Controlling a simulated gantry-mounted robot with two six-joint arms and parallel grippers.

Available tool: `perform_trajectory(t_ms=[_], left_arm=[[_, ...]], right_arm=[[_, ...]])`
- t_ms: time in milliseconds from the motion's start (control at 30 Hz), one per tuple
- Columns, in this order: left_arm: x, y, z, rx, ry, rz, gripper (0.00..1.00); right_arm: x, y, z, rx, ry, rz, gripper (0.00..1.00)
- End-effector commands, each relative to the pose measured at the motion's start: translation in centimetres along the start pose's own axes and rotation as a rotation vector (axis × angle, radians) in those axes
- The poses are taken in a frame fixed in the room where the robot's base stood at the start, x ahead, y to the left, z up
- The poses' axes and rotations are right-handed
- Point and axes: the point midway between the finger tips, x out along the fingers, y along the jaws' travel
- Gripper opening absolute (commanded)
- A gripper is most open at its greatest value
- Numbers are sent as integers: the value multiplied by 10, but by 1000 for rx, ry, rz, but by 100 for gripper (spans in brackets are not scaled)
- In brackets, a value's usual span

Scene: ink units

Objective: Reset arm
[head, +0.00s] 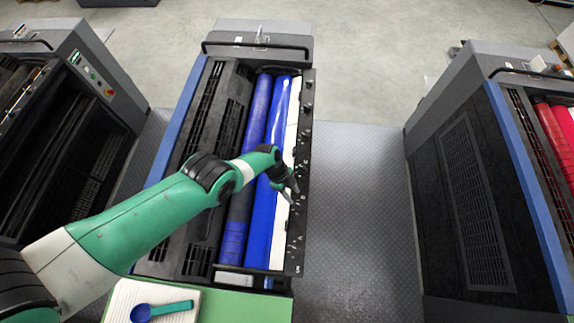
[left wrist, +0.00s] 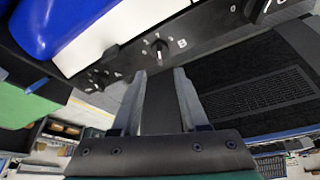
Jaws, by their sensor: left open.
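My left arm reaches in from the left in the head view, over the middle ink unit (head: 180,130) with its blue rollers (head: 284,115). My left gripper (head: 292,190) is at the black strip of knobs (head: 304,130) along the unit's right edge. In the left wrist view my left gripper (left wrist: 158,85) has its two fingers apart with nothing between them. A small knob (left wrist: 158,48) marked with numbers, beside the letter B, sits just beyond the fingertips. The gripper appears apart from it. My right gripper is not in view.
Other ink units stand at the left (head: 60,130) and right (head: 470,190). The grey floor plate (head: 360,200) between the middle and right units is clear.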

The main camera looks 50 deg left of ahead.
Motion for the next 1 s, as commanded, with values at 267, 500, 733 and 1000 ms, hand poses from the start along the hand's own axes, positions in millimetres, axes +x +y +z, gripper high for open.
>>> perform_trajectory(t_ms=[267, 500, 733, 1000], left_arm=[[0, 0, 0, -1, 0, 0, 44], [4, 3, -8, 19, 0, 9, 44], [-42, -95, -81, 240, 3, -251, 44], [-210, -208, -208, 333, 77, -779, 44]], right_arm=[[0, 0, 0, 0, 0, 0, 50], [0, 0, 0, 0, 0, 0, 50], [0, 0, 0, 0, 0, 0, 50], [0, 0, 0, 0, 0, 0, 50]])
